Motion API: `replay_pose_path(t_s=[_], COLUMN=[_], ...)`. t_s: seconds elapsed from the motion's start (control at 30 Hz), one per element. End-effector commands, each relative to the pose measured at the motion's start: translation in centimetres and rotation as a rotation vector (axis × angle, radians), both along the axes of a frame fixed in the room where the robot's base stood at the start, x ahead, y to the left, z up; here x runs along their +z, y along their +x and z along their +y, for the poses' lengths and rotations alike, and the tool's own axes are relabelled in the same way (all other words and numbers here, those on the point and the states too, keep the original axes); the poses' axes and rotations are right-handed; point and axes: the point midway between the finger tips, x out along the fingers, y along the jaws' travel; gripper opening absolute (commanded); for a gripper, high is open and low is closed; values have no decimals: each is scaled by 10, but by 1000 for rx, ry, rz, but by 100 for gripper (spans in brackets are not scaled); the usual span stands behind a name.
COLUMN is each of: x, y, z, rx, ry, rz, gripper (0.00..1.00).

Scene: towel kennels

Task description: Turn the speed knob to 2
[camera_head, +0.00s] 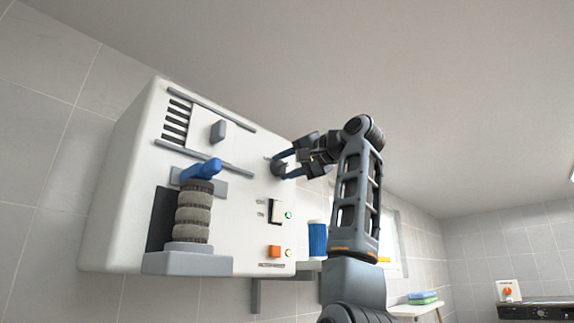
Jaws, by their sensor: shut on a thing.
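A white box-shaped machine (142,150) is fixed high on the tiled wall. A small round grey knob (276,167) sits at the right edge of its front, partly hidden by my fingers.
A grey ribbed hose (193,218) with a blue nozzle (203,169) hangs on the machine's front, left of the knob. A grey latch (218,130) sits above the nozzle. Open air lies right of my arm.

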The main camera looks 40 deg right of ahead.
Motion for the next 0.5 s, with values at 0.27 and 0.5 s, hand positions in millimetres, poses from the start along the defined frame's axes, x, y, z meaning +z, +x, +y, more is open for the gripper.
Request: replay_pose_path(t_s=[0.27,0.5], x=[-1,-1], y=[0,0], z=[-1,-1], rx=[-1,-1], ry=[95,115], rz=[3,4], gripper=[13,13])
